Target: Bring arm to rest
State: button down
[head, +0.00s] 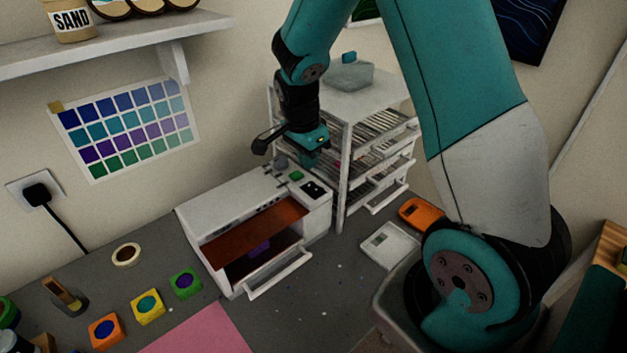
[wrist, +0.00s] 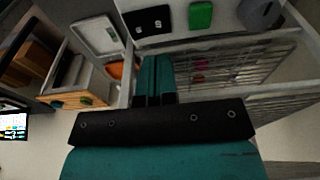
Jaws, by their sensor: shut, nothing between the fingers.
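My gripper (head: 312,158) is teal and black and hangs above the right end of the white oven-like box (head: 205,222), close to the green button on its top. In the wrist view my gripper's teal fingers (wrist: 154,75) lie together with nothing between them. My teal and white arm arches across the right half of the head view and hides part of the bench and wall. The box's front is open, and a purple piece (head: 260,247) lies inside it.
A white rack with drawers (head: 344,170) stands right beside my gripper. A flat white scale (head: 390,246) and an orange item (head: 420,214) lie near my arm. Green (head: 185,283), yellow (head: 147,307) and orange (head: 106,331) moulds sit at the front left. A shelf (head: 120,42) juts from the wall.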

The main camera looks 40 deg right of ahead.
jog(key=shift+r+p, duration=0.4)
jog(key=shift+r, duration=0.5)
jog(key=shift+f, duration=0.1)
jog(key=s+a+r+n+t+y+b, duration=0.1)
jog(key=s+a+r+n+b, duration=0.15)
jog(key=a+n, duration=0.3)
jog(key=s+a+r+n+y+b, duration=0.1)
jog(key=s+a+n+y+b, duration=0.2)
jog(key=a, duration=0.4)
jog(key=s+a+n+y+b, duration=0.1)
jog(key=s+a+n+b, duration=0.1)
jog(key=s+a+n, duration=0.3)
jog(key=s+a+r+n+g+y+b, duration=0.1)
jog(key=s+a+n+b, duration=0.2)
jog(key=s+n, duration=0.8)
jog(key=shift+s+a+r, duration=0.3)
jog(key=shift+a, duration=0.55)
